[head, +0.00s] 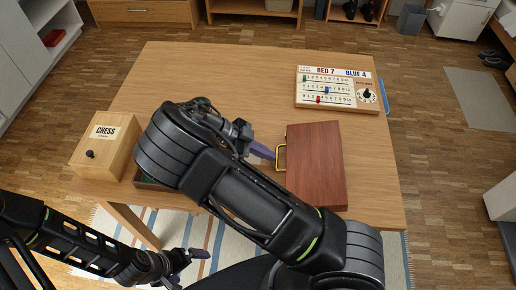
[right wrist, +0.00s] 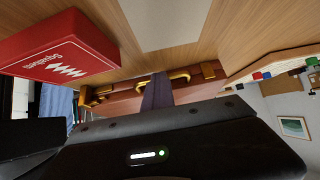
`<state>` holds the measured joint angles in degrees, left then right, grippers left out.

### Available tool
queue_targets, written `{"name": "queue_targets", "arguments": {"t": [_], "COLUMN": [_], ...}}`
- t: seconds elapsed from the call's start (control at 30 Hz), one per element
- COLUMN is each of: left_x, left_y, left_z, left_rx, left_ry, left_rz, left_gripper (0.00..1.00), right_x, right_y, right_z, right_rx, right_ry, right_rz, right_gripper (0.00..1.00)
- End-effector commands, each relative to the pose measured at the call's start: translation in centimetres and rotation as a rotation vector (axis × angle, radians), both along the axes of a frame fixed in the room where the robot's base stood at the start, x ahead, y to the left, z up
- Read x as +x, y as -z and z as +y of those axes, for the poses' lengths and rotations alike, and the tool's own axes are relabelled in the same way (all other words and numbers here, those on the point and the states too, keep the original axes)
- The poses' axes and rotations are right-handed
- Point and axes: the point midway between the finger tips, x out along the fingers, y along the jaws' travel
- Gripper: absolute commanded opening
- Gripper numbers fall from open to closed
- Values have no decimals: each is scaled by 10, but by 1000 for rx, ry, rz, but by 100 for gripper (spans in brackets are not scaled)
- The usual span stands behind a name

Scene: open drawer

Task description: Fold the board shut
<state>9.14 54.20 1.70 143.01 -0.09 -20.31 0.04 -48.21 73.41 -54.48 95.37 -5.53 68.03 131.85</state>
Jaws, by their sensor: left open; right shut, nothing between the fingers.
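The board (head: 316,160) is a reddish-brown wooden case lying on the table. It looks folded shut, with a plain top face. Its yellow handle (head: 281,158) is on the left edge and shows as brass in the right wrist view (right wrist: 179,75). My right gripper (head: 263,150) is shut and empty beside that edge, close to the handle; I cannot tell whether it touches. Its purple finger (right wrist: 157,93) stands before the board's brown side in the right wrist view. My left gripper (head: 183,264) is open and empty, low in front of the table.
A chess box (head: 104,146) stands at the table's left. A scoreboard (head: 337,88) lies at the back right. A red box (right wrist: 62,47) shows in the right wrist view. My right arm hides the table's front middle. The back left of the table (head: 190,72) is clear.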

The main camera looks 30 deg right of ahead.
Motion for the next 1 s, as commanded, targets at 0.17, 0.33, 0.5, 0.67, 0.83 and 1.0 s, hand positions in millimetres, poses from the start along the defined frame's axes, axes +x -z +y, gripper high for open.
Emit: {"name": "queue_targets", "arguments": {"t": [0.17, 0.33, 0.5, 0.67, 0.83, 1.0], "left_x": [0, 0, 0, 0, 0, 1], "left_y": [6, 6, 6, 7, 12, 17], "left_z": [0, 0, 0, 0, 0, 0], "left_rx": [0, 0, 0, 0, 0, 0], "left_ry": [0, 1, 1, 0, 0, -1], "left_rz": [0, -1, -1, -1, -1, -2], "left_gripper": [100, 100, 100, 100, 100, 100], "right_x": [-11, -11, -11, -7, 2, 13], "right_y": [15, 14, 14, 10, -3, -21], "right_z": [-8, -8, -8, -4, 11, 30], "right_rx": [-13, -14, -14, -13, -14, -16], "right_ry": [16, 16, 14, 12, 10, 10], "right_rz": [23, 24, 22, 20, 17, 17], "right_gripper": [0, 0, 0, 0, 0, 0]}}
